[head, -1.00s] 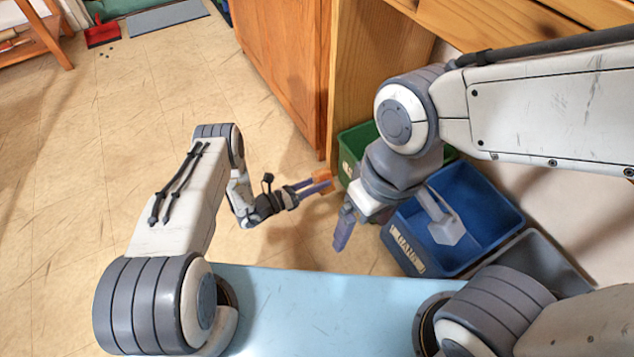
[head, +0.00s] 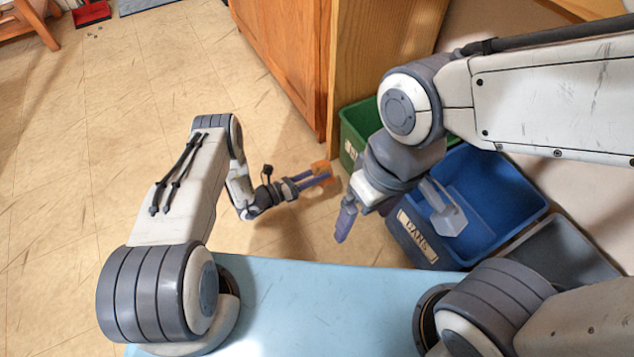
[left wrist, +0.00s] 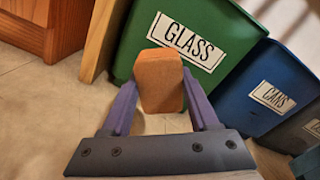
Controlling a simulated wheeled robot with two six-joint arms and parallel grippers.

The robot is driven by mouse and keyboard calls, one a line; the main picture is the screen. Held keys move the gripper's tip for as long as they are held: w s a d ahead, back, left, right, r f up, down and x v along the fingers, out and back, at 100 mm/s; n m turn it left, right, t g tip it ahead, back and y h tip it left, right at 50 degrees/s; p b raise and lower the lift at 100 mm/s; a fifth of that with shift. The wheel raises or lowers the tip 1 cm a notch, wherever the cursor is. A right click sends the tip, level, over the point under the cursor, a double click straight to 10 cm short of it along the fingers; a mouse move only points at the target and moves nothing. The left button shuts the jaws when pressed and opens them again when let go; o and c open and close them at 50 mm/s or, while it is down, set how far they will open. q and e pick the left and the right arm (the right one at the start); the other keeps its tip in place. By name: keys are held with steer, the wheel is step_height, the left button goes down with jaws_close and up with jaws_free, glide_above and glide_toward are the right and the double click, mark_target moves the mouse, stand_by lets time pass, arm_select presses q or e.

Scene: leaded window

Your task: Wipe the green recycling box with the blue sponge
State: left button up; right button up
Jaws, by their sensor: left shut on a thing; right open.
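My left gripper (head: 318,176) is shut on an orange sponge-like block (head: 320,168), which sticks out past the fingertips. In the left wrist view the orange block (left wrist: 160,80) sits between the two purple fingers, in front of the green recycling box (left wrist: 200,22) labelled GLASS and overlapping its lower front. I cannot tell whether they touch. In the head view the green box (head: 352,133) stands beyond both grippers, partly hidden by my right arm. My right gripper (head: 345,222) is open and empty, pointing down left of the blue box. No blue sponge is in view.
A blue box (head: 500,190) labelled CANS stands right of the green one, with a grey box (head: 560,250) beside it. A wooden cabinet (head: 290,55) and panel (head: 385,45) rise behind the green box.

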arm_select(q)
steer(key=shift+w+d+f, duration=0.1)
steer(key=shift+d+f, duration=0.05)
steer(key=shift+f, duration=0.4)
steer(key=shift+b+x, duration=0.95)
steer(key=shift+x, duration=1.95)
arm_select(e)
steer(key=shift+f, duration=1.25)
arm_select(q)
steer(key=shift+r, duration=0.1)
steer(key=shift+b+x, duration=0.3)
steer(key=shift+x, duration=0.5)
arm_select(e)
steer(key=shift+f, duration=0.35)
steer(key=shift+r, duration=0.1)
arm_select(q)
steer(key=shift+w, duration=0.1)
